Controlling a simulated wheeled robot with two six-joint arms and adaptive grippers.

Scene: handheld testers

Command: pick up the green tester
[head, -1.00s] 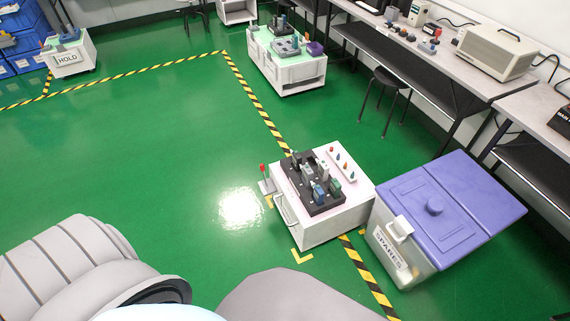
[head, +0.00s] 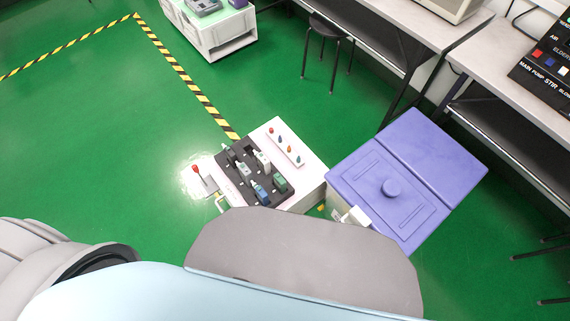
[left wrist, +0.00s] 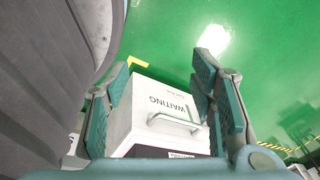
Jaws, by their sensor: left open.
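The green tester (head: 280,183) stands in the black tray (head: 228,182) on the white cart (head: 309,170), at the tray's near right corner in the head view. A blue tester (head: 262,194) is just left of it. A grey-green tester (head: 243,170) and a white tester (head: 262,161) stand farther back in the tray. My left gripper (left wrist: 163,72) is open and empty in the left wrist view, with the white cart's "WAITING" side (left wrist: 150,115) and handle beyond its fingers. No tester is clear in that view. My right gripper is not in view.
A purple-lidded bin (head: 400,180) stands close right of the cart. Benches (head: 420,60) line the right; green floor (head: 90,130) is free at left.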

